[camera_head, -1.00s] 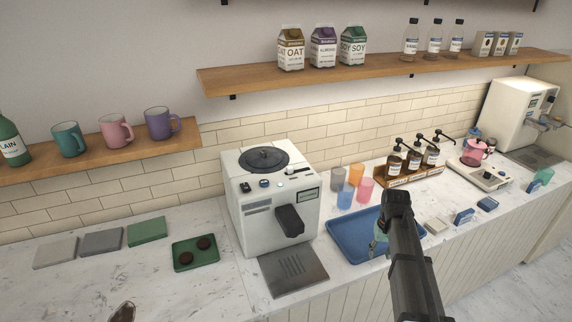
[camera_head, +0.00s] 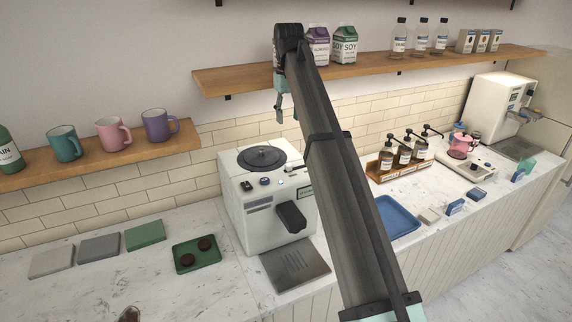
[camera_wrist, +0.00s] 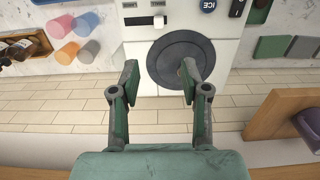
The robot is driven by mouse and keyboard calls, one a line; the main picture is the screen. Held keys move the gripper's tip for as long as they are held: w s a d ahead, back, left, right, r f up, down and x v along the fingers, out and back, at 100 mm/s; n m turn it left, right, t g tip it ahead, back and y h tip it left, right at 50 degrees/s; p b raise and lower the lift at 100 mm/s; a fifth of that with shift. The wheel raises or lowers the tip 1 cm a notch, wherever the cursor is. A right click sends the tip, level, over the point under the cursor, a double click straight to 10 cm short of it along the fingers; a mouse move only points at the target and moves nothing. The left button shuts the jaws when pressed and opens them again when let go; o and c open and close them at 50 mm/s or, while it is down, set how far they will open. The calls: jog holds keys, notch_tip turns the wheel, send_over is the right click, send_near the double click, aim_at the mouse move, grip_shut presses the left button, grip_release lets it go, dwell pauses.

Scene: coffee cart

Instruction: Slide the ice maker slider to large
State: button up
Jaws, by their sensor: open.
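The white ice maker (camera_head: 250,215) stands on the counter in the head view, with a dark round lid (camera_head: 261,158) on top. In the wrist view its top panel shows upside down, with a white slider knob (camera_wrist: 158,20) in a dark slot and a round blue ICE button (camera_wrist: 207,5). In the head view my gripper (camera_head: 279,112) is above the ice maker, and my arm hides part of the machine's right side.
A wooden shelf (camera_head: 235,80) with cartons and bottles is close behind my gripper. A lower shelf (camera_head: 95,154) holds several mugs. A green tray (camera_head: 197,266) sits left of the ice maker, a blue tray (camera_head: 402,218) right. Cups (camera_wrist: 88,24) stand near the machine.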

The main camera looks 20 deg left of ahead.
jog(key=b, duration=0.7)
send_over(289, 164)
notch_tip(289, 164, down, 9)
jog(key=shift+s+r, duration=0.1)
jog(key=shift+s, duration=0.05)
notch_tip(289, 164, down, 8)
jog(key=p, duration=0.3)
jog(key=shift+f, duration=0.2)
grip_shut()
